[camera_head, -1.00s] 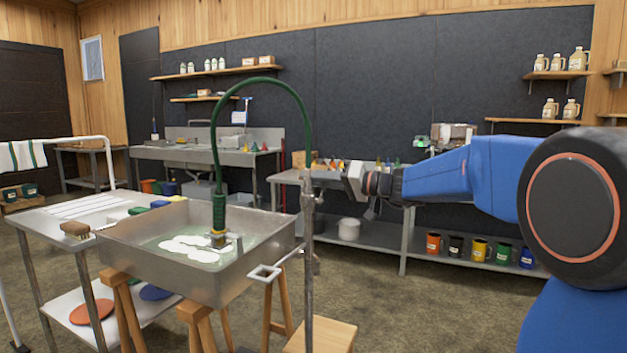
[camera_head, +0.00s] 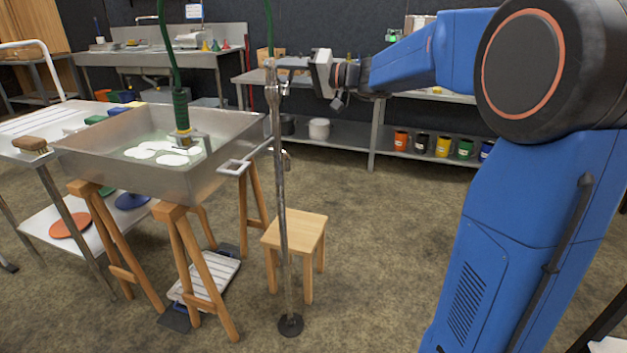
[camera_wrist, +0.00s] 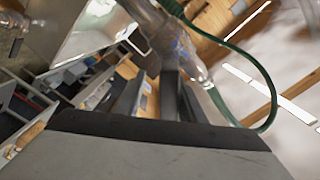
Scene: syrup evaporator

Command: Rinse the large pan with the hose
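The large pan (camera_head: 130,166) is a grey metal tray on wooden trestles at the left of the head view. Greenish liquid and white patches show on its bottom. The green hose (camera_head: 171,60) hangs down into the pan, its nozzle (camera_head: 184,137) low over the white patches. An upright metal standpipe (camera_head: 280,190) with fittings near its top stands at the pan's right. My gripper (camera_head: 290,64) is at the standpipe's top, apart from the nozzle. In the wrist view its dark fingers (camera_wrist: 182,95) are close to the metal fitting (camera_wrist: 170,40). Whether they grip it is unclear.
A wooden stool (camera_head: 297,232) stands right beside the standpipe. A side table with a brush (camera_head: 30,143) adjoins the pan at the left. A white slatted item (camera_head: 210,278) lies under the pan. A shelf bench with several coloured cups (camera_head: 443,146) stands behind. Floor at centre right is clear.

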